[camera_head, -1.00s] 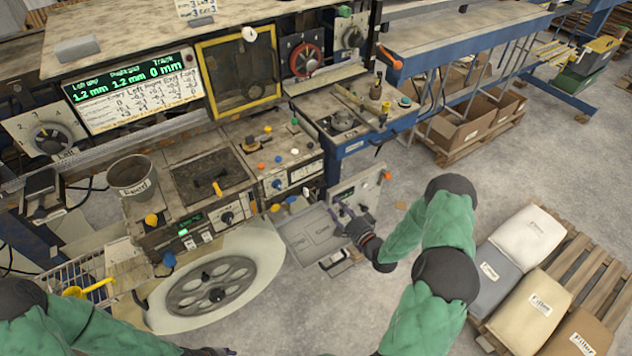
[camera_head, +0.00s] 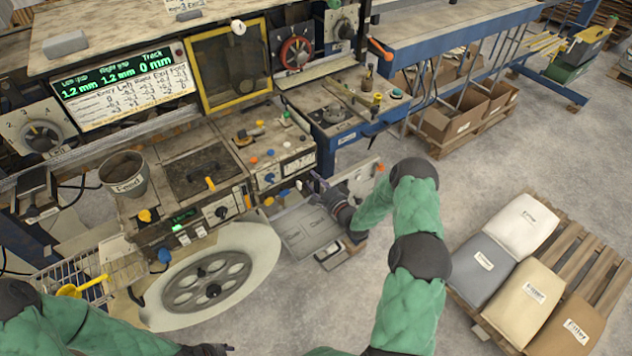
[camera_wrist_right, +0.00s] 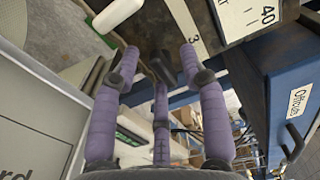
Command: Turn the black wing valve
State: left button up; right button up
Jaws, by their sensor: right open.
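My right gripper (camera_head: 320,182) is beside the front of the machine, below the blue table corner, with its fingers toward the panel. In the right wrist view its purple fingers (camera_wrist_right: 158,66) are spread apart. A small dark part (camera_wrist_right: 163,68) shows between the fingertips, close to a scale plate; it may be the black wing valve, but I cannot tell for sure, nor whether the fingers touch it. In the head view I cannot make out the valve near the gripper. My left gripper (camera_head: 205,350) is barely visible at the bottom edge.
A scale plate (camera_wrist_right: 240,18) and a blue drawer front (camera_wrist_right: 290,95) lie close to the right fingers. A grey tray (camera_head: 305,232) is below the right hand. A large spoked wheel (camera_head: 205,283) is left. A pallet with sacks (camera_head: 520,228) stands right, with clear floor between.

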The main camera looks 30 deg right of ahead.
grip_shut()
jog(key=shift+d+n+b, duration=0.2)
jog(key=shift+n+b, duration=7.9)
jog(key=shift+n, duration=0.9)
